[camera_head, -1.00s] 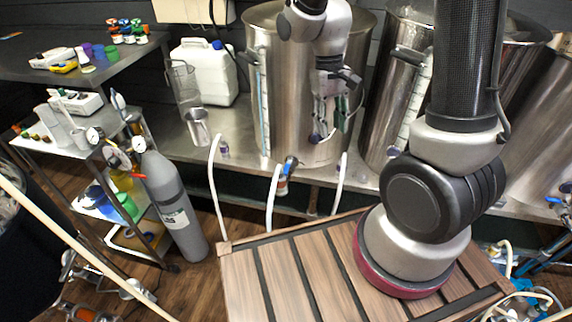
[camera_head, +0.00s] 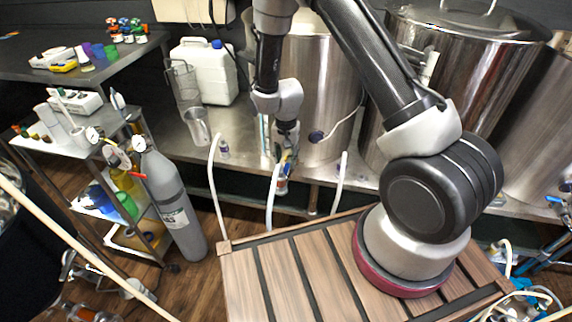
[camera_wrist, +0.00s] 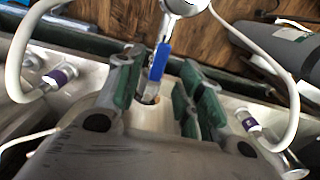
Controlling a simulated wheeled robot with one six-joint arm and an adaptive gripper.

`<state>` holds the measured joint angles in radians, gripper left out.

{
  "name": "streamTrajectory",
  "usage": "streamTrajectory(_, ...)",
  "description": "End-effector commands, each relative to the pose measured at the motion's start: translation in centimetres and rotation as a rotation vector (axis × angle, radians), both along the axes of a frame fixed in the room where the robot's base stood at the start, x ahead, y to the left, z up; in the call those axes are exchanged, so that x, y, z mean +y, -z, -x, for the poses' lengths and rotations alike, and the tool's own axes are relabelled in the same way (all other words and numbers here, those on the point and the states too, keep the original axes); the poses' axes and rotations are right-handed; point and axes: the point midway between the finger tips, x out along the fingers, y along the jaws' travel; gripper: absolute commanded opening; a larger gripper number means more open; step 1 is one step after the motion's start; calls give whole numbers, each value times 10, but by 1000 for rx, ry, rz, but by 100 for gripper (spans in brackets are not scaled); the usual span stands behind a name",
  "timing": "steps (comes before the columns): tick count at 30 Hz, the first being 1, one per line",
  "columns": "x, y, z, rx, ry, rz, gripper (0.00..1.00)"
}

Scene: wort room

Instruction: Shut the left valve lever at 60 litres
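The left valve, with a blue lever (camera_wrist: 160,62), sits low at the front of the left steel kettle (camera_head: 335,85). In the head view the valve (camera_head: 283,181) shows just below my gripper (camera_head: 287,148). In the wrist view my gripper (camera_wrist: 160,88) is open, its green-padded fingers on either side of the lever's line. I cannot tell whether either finger touches the lever. The kettle's sight gauge (camera_head: 264,135) is mostly hidden behind my arm, and its level cannot be read.
White hoses stand left (camera_head: 213,175) and right (camera_head: 340,180) of the valve; purple-banded fittings (camera_wrist: 60,76) flank it in the wrist view. A metal jug (camera_head: 197,126) and white canister (camera_head: 203,72) are on the bench. A grey gas cylinder (camera_head: 172,205) stands left. A second kettle (camera_head: 455,75) is at right.

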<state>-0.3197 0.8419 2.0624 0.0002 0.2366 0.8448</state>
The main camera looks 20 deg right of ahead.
Motion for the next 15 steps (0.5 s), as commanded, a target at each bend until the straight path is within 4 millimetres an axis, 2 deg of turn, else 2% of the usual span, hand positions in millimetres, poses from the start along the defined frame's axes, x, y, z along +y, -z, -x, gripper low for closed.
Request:
streamTrajectory(3, 0, 19, 0, 2, -1, 1, 38)
streamTrajectory(6, 0, 28, 0, 1, -1, 0, 38)
streamTrajectory(15, 0, 33, 0, 0, -2, 0, 38)
